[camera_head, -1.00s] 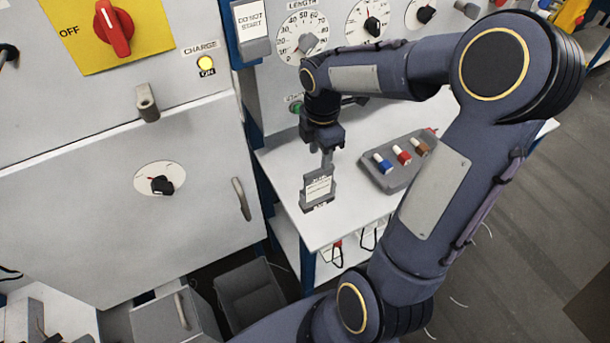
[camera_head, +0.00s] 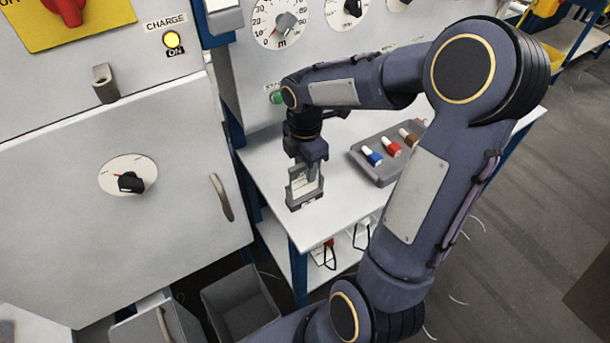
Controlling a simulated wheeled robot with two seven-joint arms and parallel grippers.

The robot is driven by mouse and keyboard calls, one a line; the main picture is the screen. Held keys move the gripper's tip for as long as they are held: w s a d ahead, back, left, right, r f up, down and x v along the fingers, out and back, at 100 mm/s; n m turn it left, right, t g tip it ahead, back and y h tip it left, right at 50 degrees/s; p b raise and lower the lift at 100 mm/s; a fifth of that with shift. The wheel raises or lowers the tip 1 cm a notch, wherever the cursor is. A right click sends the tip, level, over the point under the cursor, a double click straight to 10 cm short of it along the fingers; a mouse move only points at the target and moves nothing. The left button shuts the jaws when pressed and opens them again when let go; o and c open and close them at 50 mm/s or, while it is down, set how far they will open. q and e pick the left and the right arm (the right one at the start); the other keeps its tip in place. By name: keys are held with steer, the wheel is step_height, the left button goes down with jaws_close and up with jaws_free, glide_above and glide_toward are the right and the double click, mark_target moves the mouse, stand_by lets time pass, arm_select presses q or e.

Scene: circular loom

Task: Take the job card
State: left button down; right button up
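The job card (camera_head: 300,186) is a small white card with print, standing in a grey holder (camera_head: 304,203) near the left front of the white table. My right gripper (camera_head: 312,178) points down at the card's top, and its fingers overlap the upper right part of the card. The fingers are too small and too much edge-on to tell whether they are apart or closed on the card. My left gripper is not in view.
A grey tray (camera_head: 371,174) with blue, red and brown pieces lies right of the card on the table (camera_head: 262,160). A machine front with dials stands behind, a cabinet (camera_head: 80,230) with a handle at left. A grey bin (camera_head: 240,305) stands below.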

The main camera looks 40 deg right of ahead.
jaws_close()
steer(key=shift+r, duration=0.25)
steer(key=shift+r+p, duration=0.35)
steer(key=shift+p, duration=0.2)
steer(key=shift+r, duration=0.15)
step_height(320, 180, up, 6)
steer(key=p, duration=0.6)
steer(key=shift+r, duration=0.2)
steer(key=shift+f, duration=0.1)
steer(key=shift+d, duration=0.1)
